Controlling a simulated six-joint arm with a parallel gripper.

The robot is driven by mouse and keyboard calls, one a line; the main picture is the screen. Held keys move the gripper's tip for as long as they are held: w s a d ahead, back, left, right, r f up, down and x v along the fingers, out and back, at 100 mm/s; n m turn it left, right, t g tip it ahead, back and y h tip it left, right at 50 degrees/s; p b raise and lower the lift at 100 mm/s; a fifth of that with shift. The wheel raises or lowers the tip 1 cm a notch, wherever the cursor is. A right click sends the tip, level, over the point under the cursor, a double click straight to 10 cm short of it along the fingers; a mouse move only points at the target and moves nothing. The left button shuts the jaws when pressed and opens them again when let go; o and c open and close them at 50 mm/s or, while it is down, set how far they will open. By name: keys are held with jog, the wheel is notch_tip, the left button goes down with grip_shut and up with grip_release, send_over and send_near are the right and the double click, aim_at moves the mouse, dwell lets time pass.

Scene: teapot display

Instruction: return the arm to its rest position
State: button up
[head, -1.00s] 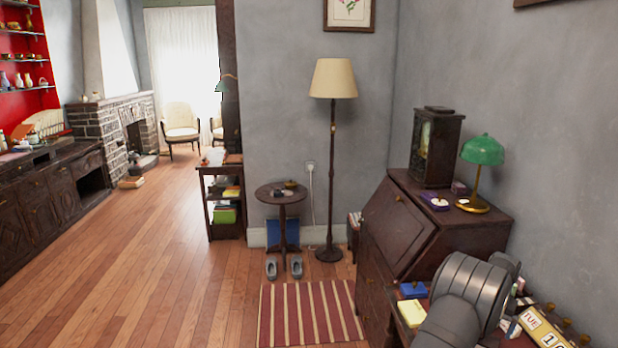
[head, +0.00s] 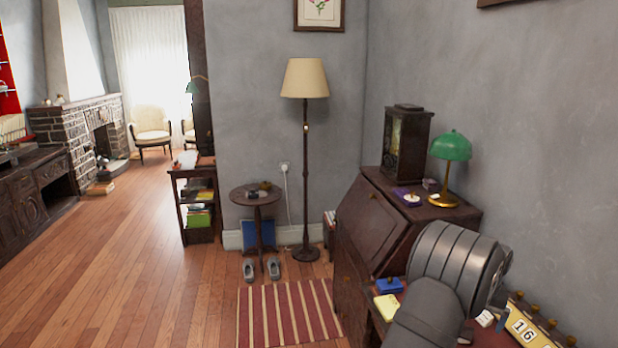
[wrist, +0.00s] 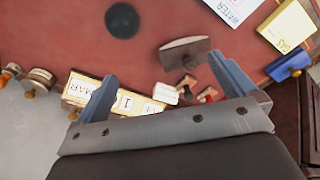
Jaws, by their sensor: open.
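My gripper (wrist: 165,82) shows in the wrist view. Its two blue-grey fingers are spread wide with nothing held between them. It is over a reddish desk top (wrist: 60,35) with small items on it. A wooden block calendar (wrist: 118,98) lies partly behind the left finger. My arm (head: 455,270) shows at the lower right of the head view, bent beside the desk; the fingers are hidden there.
In the wrist view, a brown rocker-like piece (wrist: 186,51), a dark round spot (wrist: 122,20), a yellow box (wrist: 288,27) and a blue item (wrist: 290,63) are on the desk. A green lamp (head: 450,147) and a clock (head: 405,140) stand on the bureau (head: 385,215). Open floor (head: 140,240) lies left.

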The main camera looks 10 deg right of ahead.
jog(key=w+a+f+n, duration=0.15)
jog(key=w+a, duration=0.25)
jog(key=a, duration=0.5)
jog(key=w+a+f+n, duration=0.1)
jog(key=w+a+f, duration=0.25)
jog(key=a, duration=0.55)
jog(key=w+a+f+n, duration=0.2)
jog(key=w+a, duration=0.3)
jog(key=a, duration=0.4)
jog(key=s+a+f+n, duration=0.2)
jog(key=a, duration=1.1)
jog(key=s+a+f+n+y, duration=0.1)
jog(key=a+f+n, duration=0.1)
jog(key=a, duration=1.1)
jog(key=shift+s+a+f, duration=0.35)
jog(key=shift+a, duration=0.05)
